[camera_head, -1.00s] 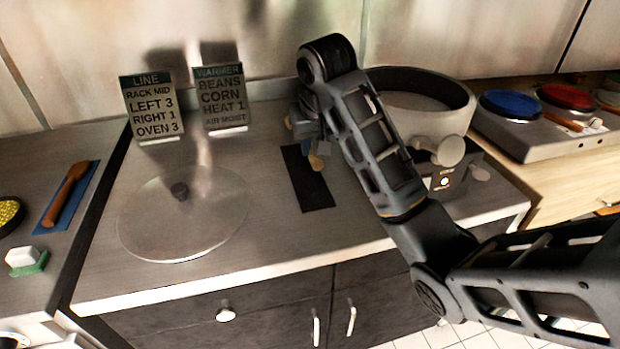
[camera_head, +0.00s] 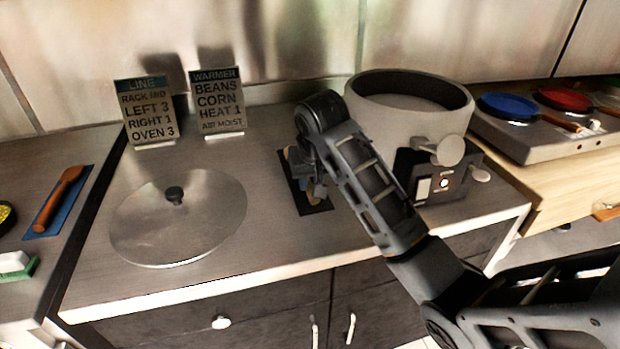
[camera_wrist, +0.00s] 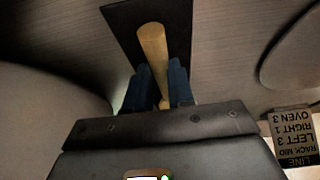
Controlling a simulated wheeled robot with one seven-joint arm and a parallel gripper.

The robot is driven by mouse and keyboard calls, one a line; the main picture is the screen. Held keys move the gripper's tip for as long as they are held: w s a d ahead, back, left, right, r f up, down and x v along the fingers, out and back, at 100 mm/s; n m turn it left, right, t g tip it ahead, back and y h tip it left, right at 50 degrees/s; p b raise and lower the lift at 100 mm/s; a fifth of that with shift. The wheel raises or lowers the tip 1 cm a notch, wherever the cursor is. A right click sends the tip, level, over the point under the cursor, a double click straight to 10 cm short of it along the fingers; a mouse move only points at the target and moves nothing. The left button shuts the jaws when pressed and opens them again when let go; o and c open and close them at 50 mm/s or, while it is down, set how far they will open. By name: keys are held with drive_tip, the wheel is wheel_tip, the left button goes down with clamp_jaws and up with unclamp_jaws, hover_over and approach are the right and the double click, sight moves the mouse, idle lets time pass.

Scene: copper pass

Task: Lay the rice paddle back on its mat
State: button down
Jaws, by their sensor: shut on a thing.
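The rice paddle is a pale tan wooden piece (camera_wrist: 152,42) in the wrist view, held between my gripper's dark blue fingers (camera_wrist: 161,78). It extends over the black mat (camera_wrist: 121,22), roughly along its length. In the head view my gripper (camera_head: 304,172) is low over the black mat (camera_head: 317,208) on the steel counter. Only a small tan bit of the paddle (camera_head: 312,198) shows there; my arm and gripper hide the rest. I cannot tell whether the paddle touches the mat.
A round steel lid (camera_head: 180,225) with a dark knob lies left of the mat. A large round warmer (camera_head: 410,118) with a control box stands to the right. Two signs (camera_head: 217,105) stand behind. A brown wooden utensil (camera_head: 60,198) lies on a blue mat at far left.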

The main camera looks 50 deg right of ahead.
drive_tip(key=c, duration=1)
unclamp_jaws()
drive_tip(key=p+v, duration=0.1)
drive_tip(key=v, duration=0.5)
drive_tip(key=shift+r, duration=0.35)
drive_tip(key=shift+s+a+r+p, duration=0.2)
drive_tip(key=shift+s+r+p, duration=0.05)
drive_tip(key=shift+r+p, duration=0.25)
drive_tip(key=shift+f, duration=0.1)
